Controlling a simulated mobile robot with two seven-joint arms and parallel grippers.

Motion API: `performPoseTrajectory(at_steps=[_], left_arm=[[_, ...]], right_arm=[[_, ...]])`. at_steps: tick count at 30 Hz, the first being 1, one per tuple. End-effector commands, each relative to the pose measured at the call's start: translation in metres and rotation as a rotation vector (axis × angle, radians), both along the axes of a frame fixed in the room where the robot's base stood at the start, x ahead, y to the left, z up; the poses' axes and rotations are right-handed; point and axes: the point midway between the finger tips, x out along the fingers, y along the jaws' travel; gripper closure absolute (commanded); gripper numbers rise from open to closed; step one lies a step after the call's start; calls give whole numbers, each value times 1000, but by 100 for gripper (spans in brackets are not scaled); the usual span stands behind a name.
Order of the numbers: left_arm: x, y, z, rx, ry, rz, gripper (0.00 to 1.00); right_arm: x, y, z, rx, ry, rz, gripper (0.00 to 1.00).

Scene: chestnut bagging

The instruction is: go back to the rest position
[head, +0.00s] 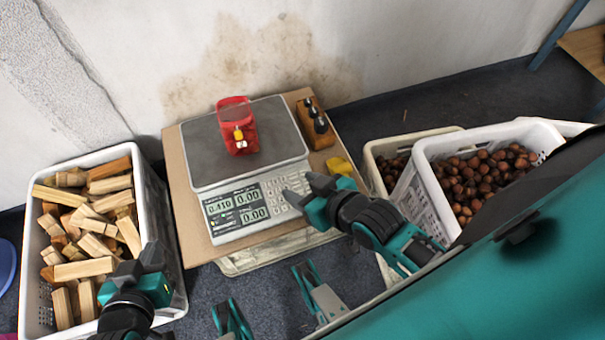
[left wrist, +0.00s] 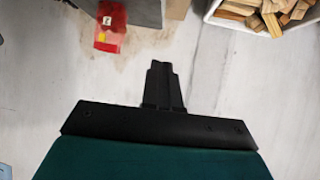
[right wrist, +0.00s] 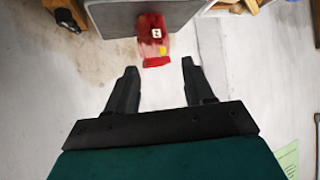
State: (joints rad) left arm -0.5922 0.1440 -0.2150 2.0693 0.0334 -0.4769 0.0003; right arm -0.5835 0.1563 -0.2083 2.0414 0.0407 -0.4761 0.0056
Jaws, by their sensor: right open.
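My left gripper (head: 148,258) is over the near right side of the wood crate. In the left wrist view its two fingers (left wrist: 160,66) are together with nothing between them. My right gripper (head: 299,186) is above the scale's front right corner. In the right wrist view its fingers (right wrist: 159,70) are apart and the gap is empty. A red bag (head: 236,122) with a yellow tag stands on the plate of the scale (head: 205,155), apart from both grippers. It also shows in both wrist views (left wrist: 110,25) (right wrist: 153,40).
A white crate (head: 160,215) of split wood stands at left. Two crates of chestnuts stand at right, one cream (head: 385,148) and one white (head: 425,185). A wooden block with dark knobs (head: 316,125) and a yellow object (head: 341,165) lie right of the scale. The wall is behind.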

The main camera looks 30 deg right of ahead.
Motion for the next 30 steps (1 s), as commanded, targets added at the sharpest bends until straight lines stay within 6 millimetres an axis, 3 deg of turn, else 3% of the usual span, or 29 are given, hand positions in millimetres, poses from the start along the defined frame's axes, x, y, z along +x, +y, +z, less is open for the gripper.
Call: performPoseTrajectory(at_steps=[3, 13, 22, 30], left_arm=[[1, 0, 1, -1, -2, 0, 100], [1, 0, 6, 2, -3, -2, 100], [-2, 11, 61, 26, -10, 9, 100], [-13, 28, 88, 58, 1, 32, 100]], right_arm=[[-1, 5, 10, 3, -19, 7, 47], [-1, 4, 15, 2, -18, 6, 47], [-6, -8, 66, -20, -15, -15, 47], [-11, -18, 101, -42, -23, -27, 47]])
